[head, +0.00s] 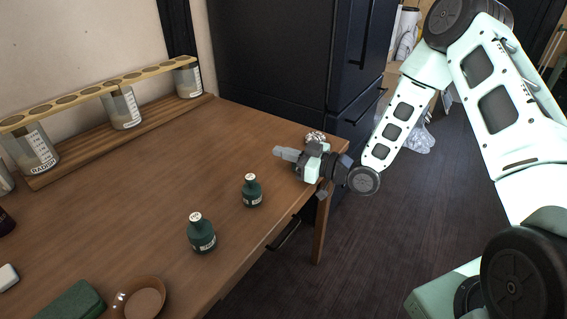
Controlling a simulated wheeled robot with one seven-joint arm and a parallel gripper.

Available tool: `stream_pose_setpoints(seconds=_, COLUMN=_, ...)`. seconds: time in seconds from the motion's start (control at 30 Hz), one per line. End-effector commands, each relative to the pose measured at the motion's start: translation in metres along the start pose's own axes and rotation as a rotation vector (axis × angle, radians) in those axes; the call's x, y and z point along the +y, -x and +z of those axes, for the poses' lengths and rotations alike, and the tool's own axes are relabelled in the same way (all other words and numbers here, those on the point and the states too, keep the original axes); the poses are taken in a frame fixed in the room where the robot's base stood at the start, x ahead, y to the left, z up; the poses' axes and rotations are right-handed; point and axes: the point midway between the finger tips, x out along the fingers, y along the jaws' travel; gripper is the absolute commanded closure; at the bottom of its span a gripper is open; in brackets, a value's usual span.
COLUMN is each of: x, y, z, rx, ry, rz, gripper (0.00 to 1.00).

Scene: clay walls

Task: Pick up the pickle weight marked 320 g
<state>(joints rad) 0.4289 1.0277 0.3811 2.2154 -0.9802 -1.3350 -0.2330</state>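Two dark green, bottle-shaped weights with pale tops and small white labels stand upright on the wooden table. The larger-looking weight (201,236) is nearer, and the other weight (251,192) stands farther back and to the right. Their markings are too small to read, so I cannot tell which is 320 g. My gripper (280,153) is over the table's far right corner, pointing left, apart from both weights. Its grey fingers are seen side-on, and I cannot tell whether they are open. I see nothing held at their tips.
A wooden rack (124,75) with labelled glass jars runs along the wall. A brown bowl (122,300), a green block (75,302) and a white item (7,277) lie at the near left. A speckled item (315,137) is behind my gripper. The table's middle is clear.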

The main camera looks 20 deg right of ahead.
Motion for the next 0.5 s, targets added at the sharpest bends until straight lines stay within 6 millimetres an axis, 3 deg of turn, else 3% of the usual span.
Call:
stream_pose_setpoints(seconds=0.03, x=-0.0002, y=0.0002, z=0.0006, rx=-0.001, ry=-0.001, rz=0.0, gripper=0.99)
stream_pose_setpoints(seconds=0.2, x=-0.0001, y=0.0002, z=0.0006, rx=-0.001, ry=-0.001, rz=0.0, gripper=0.54)
stream_pose_setpoints(seconds=0.5, x=0.0, y=0.001, z=0.0005, rx=-0.001, ry=-0.001, rz=0.0, gripper=0.54)
